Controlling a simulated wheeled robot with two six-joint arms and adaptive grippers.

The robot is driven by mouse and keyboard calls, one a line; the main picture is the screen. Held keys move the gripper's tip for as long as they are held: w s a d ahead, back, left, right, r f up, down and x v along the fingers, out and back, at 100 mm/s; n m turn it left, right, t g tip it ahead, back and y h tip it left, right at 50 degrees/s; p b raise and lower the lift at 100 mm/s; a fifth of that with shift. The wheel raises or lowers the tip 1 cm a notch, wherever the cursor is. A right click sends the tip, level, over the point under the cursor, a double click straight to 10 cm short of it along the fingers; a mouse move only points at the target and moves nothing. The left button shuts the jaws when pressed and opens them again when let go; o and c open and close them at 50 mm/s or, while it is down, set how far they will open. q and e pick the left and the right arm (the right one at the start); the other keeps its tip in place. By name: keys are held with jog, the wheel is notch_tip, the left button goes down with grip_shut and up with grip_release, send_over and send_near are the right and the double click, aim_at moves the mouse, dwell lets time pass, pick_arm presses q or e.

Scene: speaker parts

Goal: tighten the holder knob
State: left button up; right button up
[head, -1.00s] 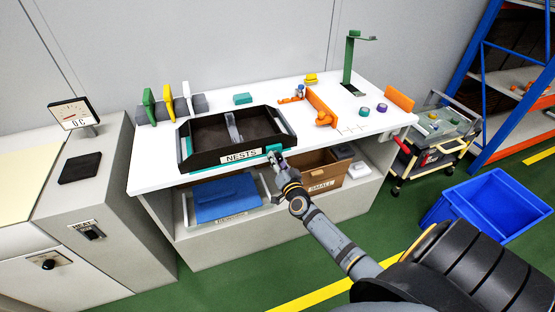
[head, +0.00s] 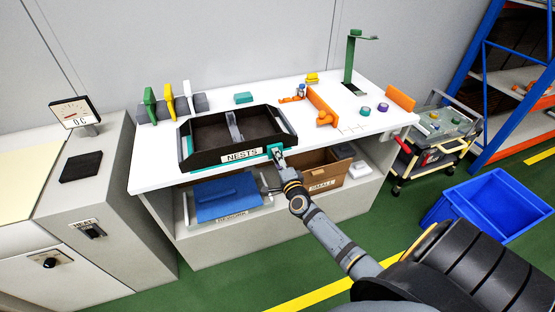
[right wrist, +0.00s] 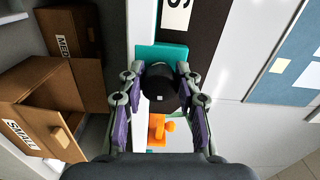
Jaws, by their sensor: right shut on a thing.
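The holder (head: 274,148) is a teal piece at the front of the dark NESTS tray (head: 188,152), by the table's front edge. It also shows in the right wrist view (right wrist: 150,52). The holder knob (right wrist: 160,84) is a dark round knob against it. My right gripper (head: 278,157) is shut on this knob, with one finger on each side in the right wrist view (right wrist: 160,97). In the head view the fingers mostly hide the knob. My left gripper is not in view.
Below the tabletop, a cardboard box (head: 318,172) and a bin with blue contents (head: 224,200) sit on the shelf. An orange fence (head: 322,107) and small round parts (head: 364,111) stand on the table's right half. A blue crate (head: 487,207) stands on the floor.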

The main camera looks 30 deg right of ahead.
jog(key=shift+s+f+m, duration=0.1)
jog(key=shift+f+m, duration=0.15)
jog(key=shift+m, duration=0.25)
jog(key=o, duration=0.9)
jog(key=shift+c, duration=0.2)
jog(key=o, duration=0.3)
jog(key=shift+r, duration=0.15)
jog(key=v, duration=1.2)
